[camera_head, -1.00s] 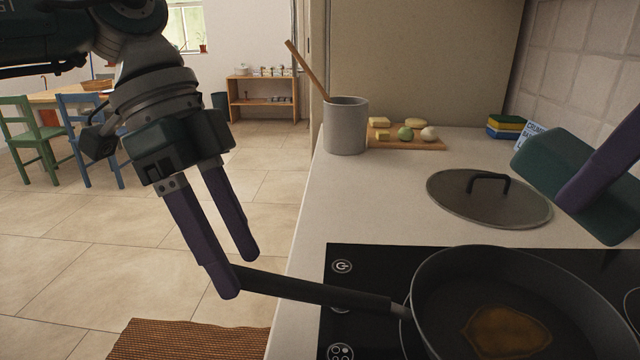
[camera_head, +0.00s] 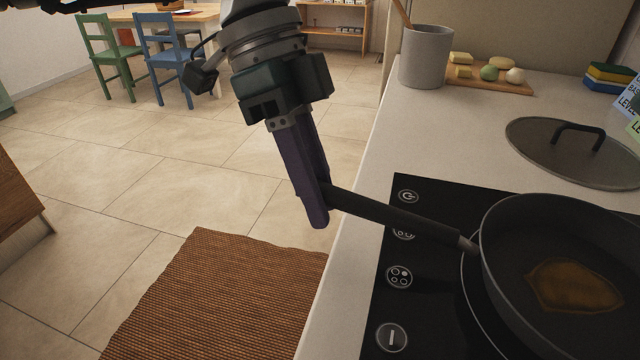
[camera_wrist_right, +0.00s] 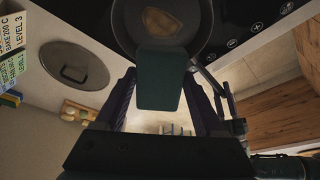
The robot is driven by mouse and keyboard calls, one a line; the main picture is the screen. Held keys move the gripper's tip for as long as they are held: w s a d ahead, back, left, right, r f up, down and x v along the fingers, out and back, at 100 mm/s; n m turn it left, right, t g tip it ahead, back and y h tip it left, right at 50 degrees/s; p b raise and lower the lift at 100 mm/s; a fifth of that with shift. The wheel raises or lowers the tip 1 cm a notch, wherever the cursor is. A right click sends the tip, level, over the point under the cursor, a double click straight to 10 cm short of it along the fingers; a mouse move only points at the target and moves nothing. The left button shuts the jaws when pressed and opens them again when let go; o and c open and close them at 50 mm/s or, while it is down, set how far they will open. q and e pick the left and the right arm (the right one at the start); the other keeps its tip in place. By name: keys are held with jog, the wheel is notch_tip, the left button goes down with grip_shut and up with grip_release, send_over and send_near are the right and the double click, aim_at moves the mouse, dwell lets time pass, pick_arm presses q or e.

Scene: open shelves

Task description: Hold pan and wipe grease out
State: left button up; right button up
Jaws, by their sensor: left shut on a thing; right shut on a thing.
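A dark frying pan (camera_head: 505,290) sits on the black hob at the lower right of the head view, partly cut off by the frame. A brown grease patch (camera_head: 573,287) lies on its floor; it also shows in the right wrist view (camera_wrist_right: 162,20). My left gripper (camera_head: 316,208) is shut on the pan's black handle (camera_head: 400,217), near its free end. My right gripper (camera_wrist_right: 160,76) is out of the head view. In the right wrist view it is shut on a dark green pad (camera_wrist_right: 160,92), whose far end overlaps the pan's rim in the picture.
A glass lid (camera_head: 560,160) lies on the counter behind the hob. A grey crock (camera_head: 425,58) with a wooden spoon, a board (camera_head: 505,86) with food pieces and stacked sponges (camera_head: 610,78) stand farther back. An orange-brown mat (camera_head: 215,295) lies on the floor.

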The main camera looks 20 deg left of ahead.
dwell(0.3)
dwell(1.9)
jog(key=shift+w+a+f+g, duration=0.1)
jog(key=shift+w+f+g, duration=0.05)
jog(key=shift+f+g, duration=0.2)
jog(key=shift+w+f+g+h, duration=0.2)
jog(key=shift+f+g+h, duration=0.55)
jog(key=shift+f+h, duration=0.1)
jog(key=shift+w+d+f+g+h, duration=0.15)
jog(key=shift+d+f+g+h, duration=0.2)
jog(key=shift+d, duration=0.15)
jog(key=shift+d+f, duration=0.1)
jog(key=shift+f, duration=2.5)
jog(key=shift+r, duration=0.15)
